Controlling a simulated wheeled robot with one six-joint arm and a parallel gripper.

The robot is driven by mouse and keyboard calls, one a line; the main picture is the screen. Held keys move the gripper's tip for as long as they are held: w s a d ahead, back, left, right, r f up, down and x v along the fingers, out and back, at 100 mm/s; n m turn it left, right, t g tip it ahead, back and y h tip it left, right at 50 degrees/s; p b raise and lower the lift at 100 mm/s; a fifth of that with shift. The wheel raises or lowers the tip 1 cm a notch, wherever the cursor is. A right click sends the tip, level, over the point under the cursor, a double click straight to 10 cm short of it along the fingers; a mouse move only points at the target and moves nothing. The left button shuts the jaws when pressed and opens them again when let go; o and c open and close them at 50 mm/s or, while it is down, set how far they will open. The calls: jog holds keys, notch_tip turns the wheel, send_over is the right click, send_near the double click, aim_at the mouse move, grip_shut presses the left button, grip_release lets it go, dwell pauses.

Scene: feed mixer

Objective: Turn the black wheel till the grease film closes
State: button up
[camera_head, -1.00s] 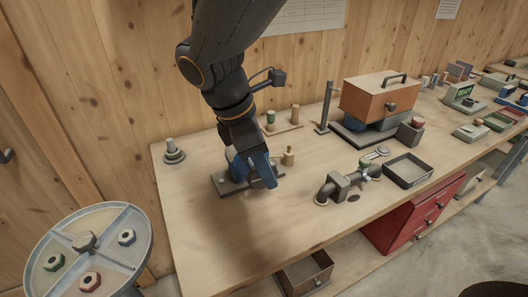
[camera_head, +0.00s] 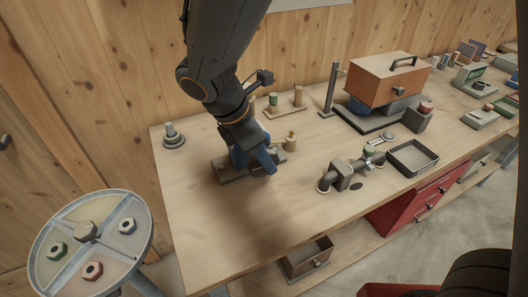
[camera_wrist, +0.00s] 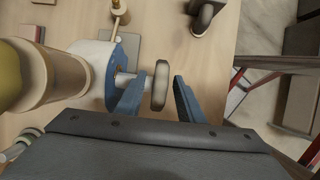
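The black wheel (camera_wrist: 161,85) shows nearly edge-on in the wrist view, at the end of a short pale shaft from a blue and white housing (camera_wrist: 103,70). My gripper (camera_wrist: 160,98) is open, with one blue finger to the left of the wheel and the other to its right. Gaps show on both sides, and I cannot tell whether either finger touches it. In the head view my gripper (camera_head: 262,166) is low over the fixture's grey base plate (camera_head: 233,174) and hides the wheel. I cannot make out the grease film.
Brass and wooden pegs (camera_head: 291,141) stand close behind the fixture. A dark pipe fitting (camera_head: 343,172) and a shallow tray (camera_head: 412,157) lie to the right. An orange box (camera_head: 385,78) stands further back. A round divided tray (camera_head: 91,240) is at lower left. The front left bench top is clear.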

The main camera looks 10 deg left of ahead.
jog(key=shift+f, duration=0.1)
grip_shut()
jog(key=shift+s+a+t+h, duration=0.15)
jog(key=shift+t+h, duration=0.35)
jog(key=shift+h, duration=0.3)
jog(key=shift+t+h, duration=0.3)
jog(key=shift+h, duration=0.2)
grip_release()
jog(key=shift+a, duration=0.1)
jog(key=b+v, duration=0.1)
jog(key=v, duration=0.6)
jog(key=shift+r, duration=0.3)
